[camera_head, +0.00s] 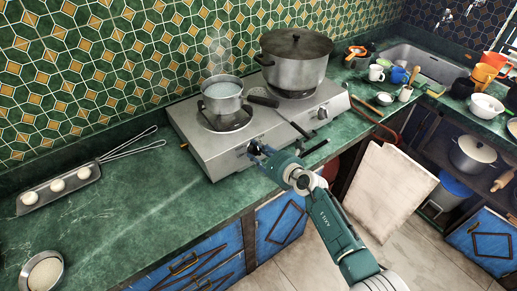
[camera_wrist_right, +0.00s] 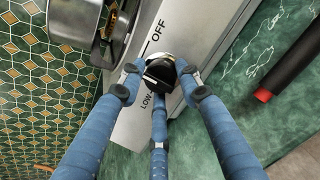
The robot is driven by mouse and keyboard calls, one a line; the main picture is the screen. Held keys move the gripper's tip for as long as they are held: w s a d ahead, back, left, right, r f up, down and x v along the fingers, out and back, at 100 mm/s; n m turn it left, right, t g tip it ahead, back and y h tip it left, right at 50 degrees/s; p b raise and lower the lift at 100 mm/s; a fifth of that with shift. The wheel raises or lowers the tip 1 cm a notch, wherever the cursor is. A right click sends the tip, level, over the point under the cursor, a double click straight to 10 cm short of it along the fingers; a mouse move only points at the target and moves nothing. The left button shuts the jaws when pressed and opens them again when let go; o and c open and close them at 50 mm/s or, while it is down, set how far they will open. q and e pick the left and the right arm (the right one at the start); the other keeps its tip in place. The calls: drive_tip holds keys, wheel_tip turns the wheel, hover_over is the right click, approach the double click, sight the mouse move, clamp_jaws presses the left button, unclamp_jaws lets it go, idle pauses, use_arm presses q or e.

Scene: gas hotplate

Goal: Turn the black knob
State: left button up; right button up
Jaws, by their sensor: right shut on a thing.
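The gas hotplate (camera_head: 200,150) stands on the green counter, its front panel facing me. My right gripper (camera_head: 256,151) is at the left part of that panel in the head view. In the right wrist view, the black knob (camera_wrist_right: 161,72) sits between the blue fingers of my right gripper (camera_wrist_right: 160,85), which are closed around it. The words OFF and LOW show on the panel beside the knob. In the head view the gripper hides this knob. A second knob (camera_head: 322,113) shows farther right on the panel. My left gripper is not in view.
A large lidded pot (camera_head: 297,72) stands on the right burner. A tray with eggs (camera_head: 33,198) lies left. Cups and a sink (camera_head: 425,65) are right.

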drive_tip(key=shift+s+f, duration=0.25)
drive_tip(key=shift+f, duration=0.25)
drive_tip(key=o, duration=1)
drive_tip(key=shift+d, duration=0.1)
drive_tip(key=shift+o, duration=0.5)
drive_tip(key=shift+w+r, duration=0.15)
drive_tip(key=shift+r, duration=0.05)
drive_tip(key=shift+r, duration=0.1)
drive_tip(key=v, duration=1.2)
